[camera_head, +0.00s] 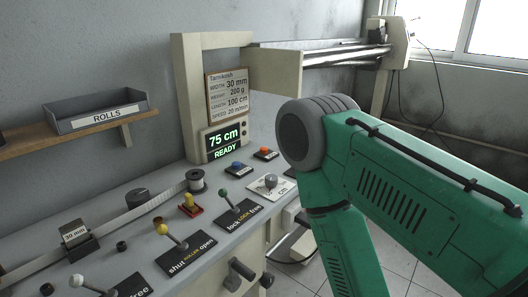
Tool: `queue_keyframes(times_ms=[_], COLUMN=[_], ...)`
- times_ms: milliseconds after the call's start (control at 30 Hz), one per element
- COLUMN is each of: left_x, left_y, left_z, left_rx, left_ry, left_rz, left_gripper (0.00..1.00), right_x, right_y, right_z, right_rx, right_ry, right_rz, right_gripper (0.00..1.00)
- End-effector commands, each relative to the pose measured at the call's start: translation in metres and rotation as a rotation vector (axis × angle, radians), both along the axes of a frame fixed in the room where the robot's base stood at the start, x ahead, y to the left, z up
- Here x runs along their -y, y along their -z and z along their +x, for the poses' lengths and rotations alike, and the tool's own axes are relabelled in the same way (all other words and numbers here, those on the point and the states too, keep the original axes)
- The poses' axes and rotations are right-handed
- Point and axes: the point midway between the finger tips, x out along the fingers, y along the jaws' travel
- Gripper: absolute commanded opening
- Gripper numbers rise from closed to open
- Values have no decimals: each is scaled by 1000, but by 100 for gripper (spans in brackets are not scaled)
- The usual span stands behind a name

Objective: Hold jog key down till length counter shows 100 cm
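The length counter (224,140) is a dark display on the machine's cream upright and reads "75 cm" with "READY" below it. Two small keys lie on the panel below it, a blue one (237,166) and an orange-red one (266,152). Their labels are too small to read, so I cannot tell which is the jog key. My green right arm fills the right side, its elbow near the panel's right end. Its gripper is not visible. My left gripper is not in view.
A job card (228,96) above the counter lists length 100 cm. Levers marked lock/free (237,213) and shut/open (184,253) stand up from the grey panel. A grey knob (271,181) sits on a white plate. A ROLLS tray (98,111) rests on a wall shelf.

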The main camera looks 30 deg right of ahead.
Motion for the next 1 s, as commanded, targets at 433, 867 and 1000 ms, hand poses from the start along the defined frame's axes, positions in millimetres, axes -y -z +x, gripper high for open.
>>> queue_keyframes(times_ms=[433, 867, 1000], left_x=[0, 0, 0], left_y=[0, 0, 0], left_z=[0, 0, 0], left_rx=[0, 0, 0], left_ry=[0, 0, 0], left_rz=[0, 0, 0], left_gripper=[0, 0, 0], right_x=[0, 0, 0], right_y=[0, 0, 0], right_z=[0, 0, 0], right_rx=[0, 0, 0], right_ry=[0, 0, 0], right_rz=[0, 0, 0], right_gripper=[0, 0, 0])
